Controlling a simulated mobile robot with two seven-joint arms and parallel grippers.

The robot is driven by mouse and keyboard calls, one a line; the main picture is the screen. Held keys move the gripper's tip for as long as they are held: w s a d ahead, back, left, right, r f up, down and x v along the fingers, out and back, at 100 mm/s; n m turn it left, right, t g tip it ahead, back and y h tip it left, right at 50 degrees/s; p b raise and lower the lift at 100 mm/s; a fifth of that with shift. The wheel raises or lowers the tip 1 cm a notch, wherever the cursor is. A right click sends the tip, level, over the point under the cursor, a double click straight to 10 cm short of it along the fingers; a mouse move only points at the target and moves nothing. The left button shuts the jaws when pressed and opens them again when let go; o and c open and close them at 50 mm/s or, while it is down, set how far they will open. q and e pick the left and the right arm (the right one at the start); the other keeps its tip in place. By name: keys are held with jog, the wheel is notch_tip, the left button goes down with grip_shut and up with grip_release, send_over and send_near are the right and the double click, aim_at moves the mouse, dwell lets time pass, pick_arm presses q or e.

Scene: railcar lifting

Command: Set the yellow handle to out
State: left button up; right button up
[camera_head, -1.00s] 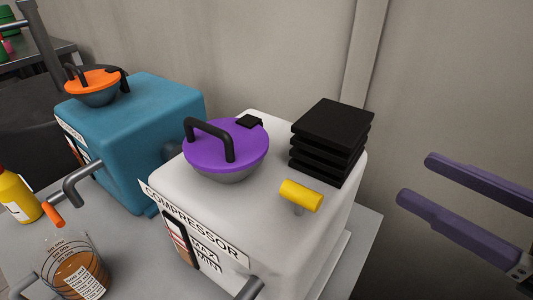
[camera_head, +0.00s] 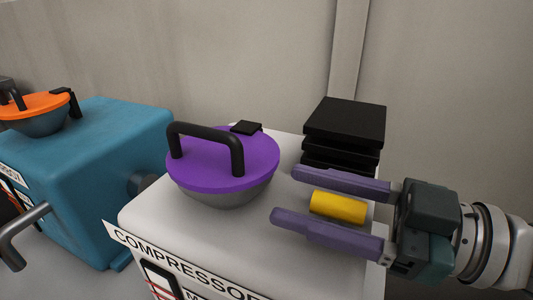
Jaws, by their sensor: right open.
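The yellow handle (camera_head: 338,207) is a short cylinder on top of the white compressor (camera_head: 150,211), near its right side. My right gripper (camera_head: 283,195) comes in from the right with its two purple fingers apart. In the picture one finger lies above the yellow handle and the other below it, with the handle between them. I cannot tell whether either finger touches it. The handle's stem is hidden from view. My left gripper is not in view.
A purple lid with a black handle (camera_head: 223,160) sits on the compressor, left of the fingers. A black finned stack (camera_head: 344,124) stands just behind the upper finger. A blue machine (camera_head: 105,145) with an orange lid (camera_head: 34,106) is at left. A grey wall is behind.

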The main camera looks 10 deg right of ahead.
jog(key=shift+w+a, duration=0.2)
jog(key=shift+a, duration=0.1)
grip_shut()
dwell(1.3)
